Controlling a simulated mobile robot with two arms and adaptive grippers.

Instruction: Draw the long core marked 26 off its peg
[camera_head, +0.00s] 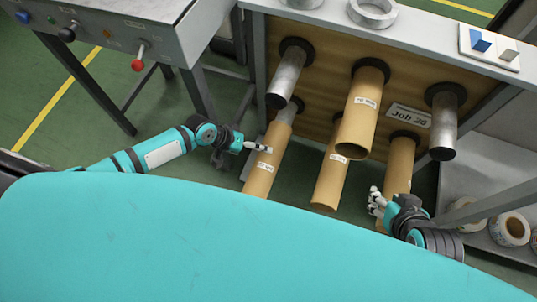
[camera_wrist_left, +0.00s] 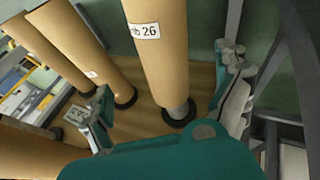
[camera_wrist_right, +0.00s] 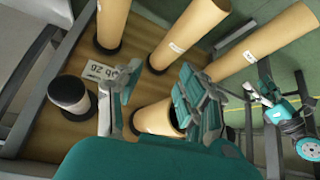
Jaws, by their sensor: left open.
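The long core marked 26 (camera_head: 267,163) is a brown cardboard tube on the lower left peg. Its label reads "26" in the left wrist view (camera_wrist_left: 145,31). Bare metal of the peg (camera_wrist_left: 184,108) shows between the core and the black collar. My left gripper (camera_head: 260,148) is open, with its fingers on either side of this core in the left wrist view; contact is unclear. My right gripper (camera_head: 378,200) is open beside the lower right core (camera_head: 400,160), which shows between its fingers in the right wrist view (camera_wrist_right: 153,117).
Two more cores hang in the middle, one upper (camera_head: 362,110) and one lower (camera_head: 331,175). Bare metal pegs stick out at upper left (camera_head: 287,78) and right (camera_head: 442,130). A "Job 26" sign (camera_head: 408,115) is on the board. A grey control console (camera_head: 110,45) stands at left.

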